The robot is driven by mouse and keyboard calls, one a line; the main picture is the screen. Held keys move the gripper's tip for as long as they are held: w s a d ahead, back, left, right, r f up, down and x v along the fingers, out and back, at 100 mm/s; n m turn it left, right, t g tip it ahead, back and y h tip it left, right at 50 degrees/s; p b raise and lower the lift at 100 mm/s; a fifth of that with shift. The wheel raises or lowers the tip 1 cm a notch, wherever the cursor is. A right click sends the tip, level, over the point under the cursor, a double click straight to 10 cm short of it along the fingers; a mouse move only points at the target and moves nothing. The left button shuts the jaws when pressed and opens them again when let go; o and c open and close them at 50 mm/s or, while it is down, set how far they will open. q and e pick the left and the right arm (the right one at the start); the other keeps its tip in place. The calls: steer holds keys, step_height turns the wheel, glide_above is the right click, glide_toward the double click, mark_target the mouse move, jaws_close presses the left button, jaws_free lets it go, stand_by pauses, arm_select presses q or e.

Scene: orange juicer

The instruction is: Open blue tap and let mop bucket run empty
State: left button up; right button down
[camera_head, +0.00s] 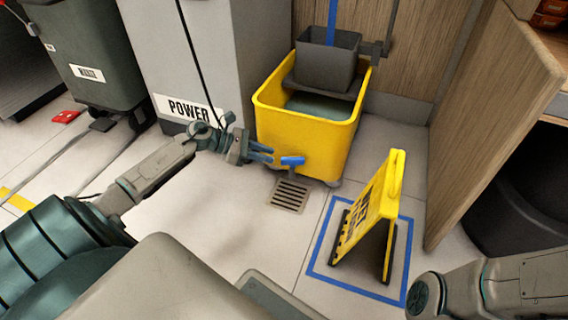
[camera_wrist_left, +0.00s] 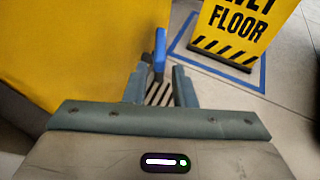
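The yellow mop bucket (camera_head: 292,133) stands upright on the tiled floor, with greyish water (camera_head: 322,107) visible inside. The blue tap (camera_head: 292,161) sticks out low on its front, above a floor drain (camera_head: 290,195); its handle lies crosswise. In the left wrist view the blue tap (camera_wrist_left: 159,52) shows just beyond my fingertips, in line with the gap between them. My left gripper (camera_head: 266,153) is open and empty beside the bucket's front wall, a little left of the tap. It also shows in the left wrist view (camera_wrist_left: 160,85). My right gripper is not in view; only my right arm shows.
A yellow wet-floor sign (camera_head: 372,215) stands inside a blue floor outline right of the drain. A grey cabinet marked POWER (camera_head: 190,60) stands left of the bucket. A wooden panel (camera_head: 500,120) is at right. A grey wringer (camera_head: 327,62) sits on the bucket.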

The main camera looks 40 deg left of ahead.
mark_target(284, 158)
arm_select(q)
steer(key=b+x, duration=0.2)
steer(key=x, duration=0.4)
steer(key=shift+w+b, duration=0.1)
steer(key=shift+b, duration=0.3)
steer(key=shift+c, duration=0.4)
jaws_close()
